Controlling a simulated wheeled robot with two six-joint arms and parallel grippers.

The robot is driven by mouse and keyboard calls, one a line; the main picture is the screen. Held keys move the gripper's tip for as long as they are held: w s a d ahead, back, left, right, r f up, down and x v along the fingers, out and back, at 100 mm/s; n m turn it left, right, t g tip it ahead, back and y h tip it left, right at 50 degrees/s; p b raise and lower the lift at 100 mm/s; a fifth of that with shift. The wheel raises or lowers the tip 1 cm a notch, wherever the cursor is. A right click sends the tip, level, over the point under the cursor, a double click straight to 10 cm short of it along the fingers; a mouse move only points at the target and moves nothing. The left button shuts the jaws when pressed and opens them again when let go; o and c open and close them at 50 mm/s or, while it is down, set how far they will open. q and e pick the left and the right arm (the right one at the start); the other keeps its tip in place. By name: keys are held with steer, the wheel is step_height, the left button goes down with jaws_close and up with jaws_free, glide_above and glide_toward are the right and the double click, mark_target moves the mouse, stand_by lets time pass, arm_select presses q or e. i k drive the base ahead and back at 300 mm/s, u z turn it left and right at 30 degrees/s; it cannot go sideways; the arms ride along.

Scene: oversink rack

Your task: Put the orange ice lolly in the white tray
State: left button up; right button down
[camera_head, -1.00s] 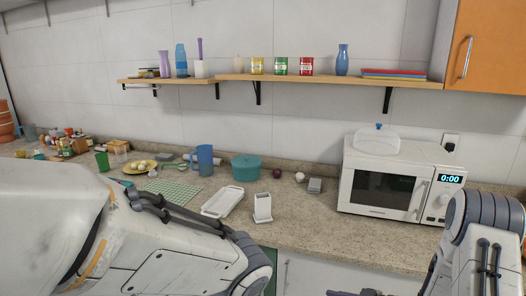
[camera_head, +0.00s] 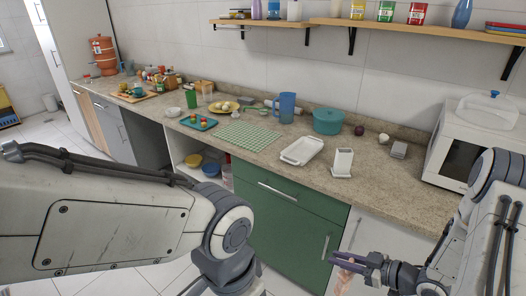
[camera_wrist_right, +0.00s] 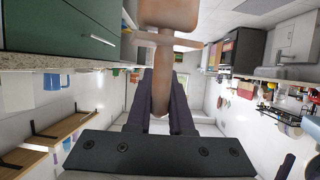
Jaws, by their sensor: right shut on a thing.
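The white tray (camera_head: 302,151) lies flat and looks empty on the speckled counter, near its front edge. My right gripper (camera_head: 362,262) is at the lower right, in front of and below the counter edge, away from the tray. It is shut on a tan-orange thing that appears to be the orange ice lolly (camera_head: 345,268), partly cut off by the frame. In the right wrist view, the lolly (camera_wrist_right: 161,75) shows between the two dark fingers, its wider part pointing away from the palm. My left arm shows, but its gripper is outside the frame.
A teal pot (camera_head: 327,121) and blue jug (camera_head: 287,107) stand behind. A green checked mat (camera_head: 243,136) lies left. The microwave (camera_head: 460,140) is at right. Green cabinet fronts (camera_head: 280,213) drop below the counter edge.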

mark_target(302, 152)
steer(key=u, duration=1.45)
steer(key=i, duration=1.6)
steer(key=z, duration=0.55)
